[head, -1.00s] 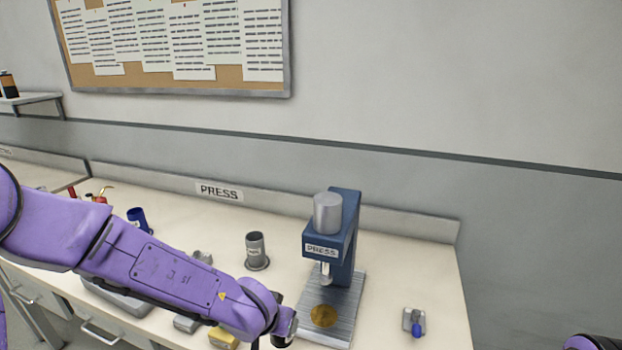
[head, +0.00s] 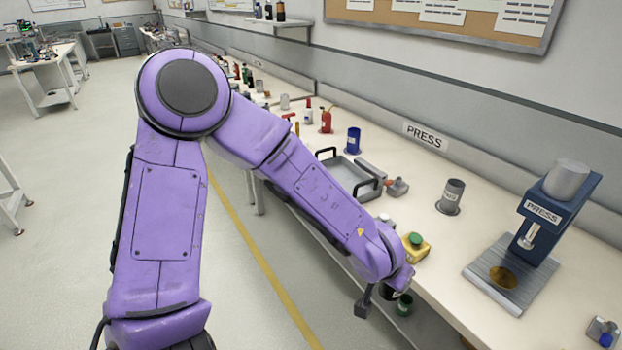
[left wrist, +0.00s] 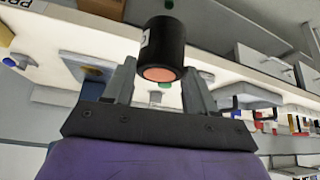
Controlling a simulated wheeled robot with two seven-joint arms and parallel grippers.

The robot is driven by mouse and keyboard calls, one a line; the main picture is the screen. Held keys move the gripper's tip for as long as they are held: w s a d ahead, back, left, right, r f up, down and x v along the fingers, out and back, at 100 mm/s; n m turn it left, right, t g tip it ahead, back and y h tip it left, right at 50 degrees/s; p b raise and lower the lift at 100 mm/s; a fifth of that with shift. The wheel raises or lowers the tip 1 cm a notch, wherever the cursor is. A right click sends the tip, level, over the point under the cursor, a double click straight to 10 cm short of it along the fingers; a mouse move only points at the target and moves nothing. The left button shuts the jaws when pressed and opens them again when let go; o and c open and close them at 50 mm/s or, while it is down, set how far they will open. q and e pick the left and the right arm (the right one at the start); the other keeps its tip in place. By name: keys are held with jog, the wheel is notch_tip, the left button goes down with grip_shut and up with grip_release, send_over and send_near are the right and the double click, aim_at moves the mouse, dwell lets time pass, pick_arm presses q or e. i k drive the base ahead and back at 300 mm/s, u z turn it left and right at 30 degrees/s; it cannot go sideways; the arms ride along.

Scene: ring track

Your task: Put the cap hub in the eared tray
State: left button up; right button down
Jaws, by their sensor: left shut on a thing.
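My left gripper (left wrist: 157,92) is shut on a black cylinder with a copper-coloured end face, which I take to be the cap hub (left wrist: 165,45). In the head view the left gripper hangs low in front of the bench edge, and the held part is mostly hidden there. The eared tray (head: 348,172), grey with black handles at its ends, stands on the bench up and left of the gripper, partly behind my left arm. It looks empty where I can see into it. It also shows in the left wrist view (left wrist: 250,98). My right gripper is out of view.
On the bench stand a blue press (head: 545,215), a grey cup (head: 451,196), a yellow box with a green button (head: 414,246), a blue cup (head: 353,140) and a red bottle (head: 326,121).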

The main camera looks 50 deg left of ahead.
aim_at(343, 183)
jog(key=u, duration=2.1)
jog(key=i, duration=1.9)
jog(key=z, duration=2.4)
